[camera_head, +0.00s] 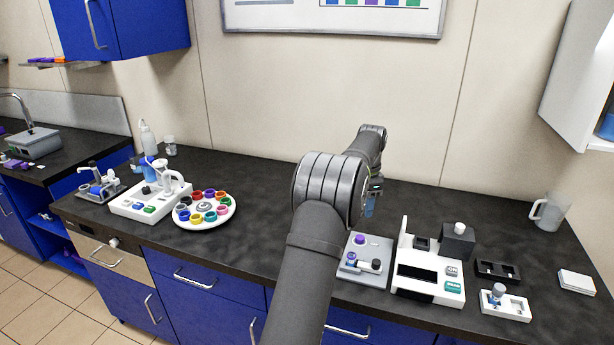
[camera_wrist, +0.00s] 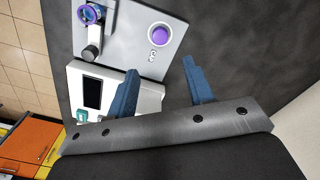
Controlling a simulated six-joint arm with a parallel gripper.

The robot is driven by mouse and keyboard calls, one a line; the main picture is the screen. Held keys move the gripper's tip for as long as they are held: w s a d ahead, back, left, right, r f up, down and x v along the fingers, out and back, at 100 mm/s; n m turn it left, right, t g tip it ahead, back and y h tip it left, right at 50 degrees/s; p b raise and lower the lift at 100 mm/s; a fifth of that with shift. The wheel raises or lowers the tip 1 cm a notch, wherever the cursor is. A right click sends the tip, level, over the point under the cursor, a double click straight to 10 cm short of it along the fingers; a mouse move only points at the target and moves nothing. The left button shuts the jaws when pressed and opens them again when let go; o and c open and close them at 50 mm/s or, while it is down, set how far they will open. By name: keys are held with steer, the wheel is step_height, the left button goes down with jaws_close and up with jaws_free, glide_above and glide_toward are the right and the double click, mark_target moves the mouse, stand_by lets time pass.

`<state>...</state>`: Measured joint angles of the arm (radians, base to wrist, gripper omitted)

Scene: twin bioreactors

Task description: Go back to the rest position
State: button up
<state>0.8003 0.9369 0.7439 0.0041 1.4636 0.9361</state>
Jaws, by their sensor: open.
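My gripper (camera_wrist: 163,84) is open and empty in the wrist view, its two blue fingers apart. It is above the dark counter beside a grey plate (camera_wrist: 120,32) with a purple knob and a white device (camera_wrist: 142,90). In the head view my arm reaches up from the bottom middle and bends. Only a blue bit of the gripper (camera_head: 371,204) shows past the arm there. I see nothing held between the fingers.
The grey plate (camera_head: 375,245) and white device (camera_head: 425,290) stand right of my arm. A white rack (camera_head: 518,309), dark block (camera_head: 496,281) and clear jug (camera_head: 548,212) are further right. A round white carousel (camera_head: 184,217) of coloured rings stands left. The counter behind is bare.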

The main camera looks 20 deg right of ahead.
mark_target(360, 237)
step_height(360, 237, down, 12)
steer(key=shift+f, duration=0.1)
steer(key=shift+r, duration=2.05)
steer(key=shift+f, duration=0.1)
